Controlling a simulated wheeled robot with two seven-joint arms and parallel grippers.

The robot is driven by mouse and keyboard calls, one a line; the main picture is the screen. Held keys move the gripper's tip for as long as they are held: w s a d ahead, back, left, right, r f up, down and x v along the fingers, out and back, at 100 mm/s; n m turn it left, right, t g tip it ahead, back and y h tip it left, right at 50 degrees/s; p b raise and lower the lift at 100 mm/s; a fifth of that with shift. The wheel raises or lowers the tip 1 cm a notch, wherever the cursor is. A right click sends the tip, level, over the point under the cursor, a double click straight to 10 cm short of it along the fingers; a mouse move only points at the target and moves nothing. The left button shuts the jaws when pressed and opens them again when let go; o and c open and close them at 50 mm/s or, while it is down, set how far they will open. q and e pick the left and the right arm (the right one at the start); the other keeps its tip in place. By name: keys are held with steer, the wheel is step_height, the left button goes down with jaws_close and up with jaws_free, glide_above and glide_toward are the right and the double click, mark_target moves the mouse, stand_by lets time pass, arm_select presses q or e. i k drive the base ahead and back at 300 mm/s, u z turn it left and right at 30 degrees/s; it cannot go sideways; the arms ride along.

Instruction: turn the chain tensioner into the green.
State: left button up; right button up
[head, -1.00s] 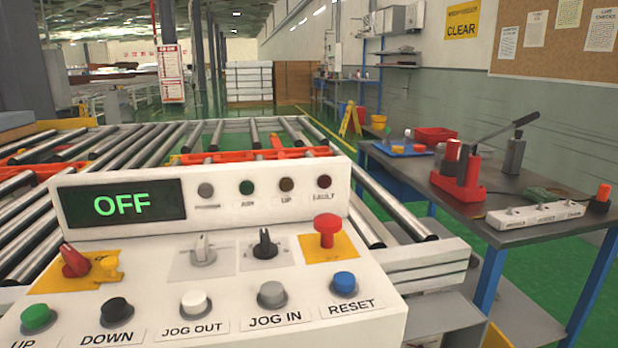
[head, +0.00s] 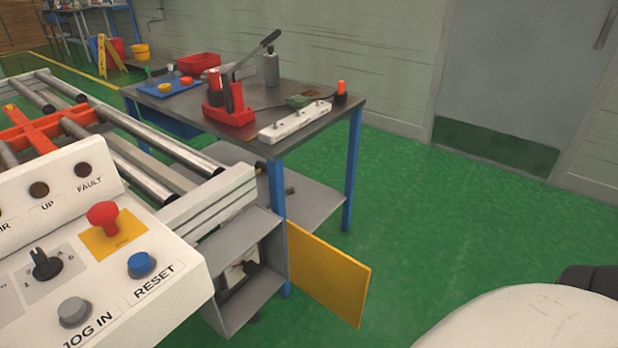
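A grey open box (head: 240,290) sits low under the end of the roller conveyor, its yellow door (head: 327,275) swung open to the right. Inside it a pale plate (head: 236,272) carries a dark knob (head: 251,267). This may be the chain tensioner, but it is small and shaded, and I cannot make out a green mark or where the knob points. Neither gripper shows. A white rounded part of my own body fills the bottom right corner.
The control panel (head: 190,262) with a red button (head: 103,215) and blue RESET button (head: 142,264) is at left. A workbench (head: 330,118) with blue legs stands behind the box. Green floor (head: 430,230) is clear to the right, up to a grey door (head: 520,75).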

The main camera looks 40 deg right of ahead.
mark_target(250, 268)
steer(key=u, duration=2.95)
steer(key=k, duration=2.55)
steer(key=z, duration=2.1)
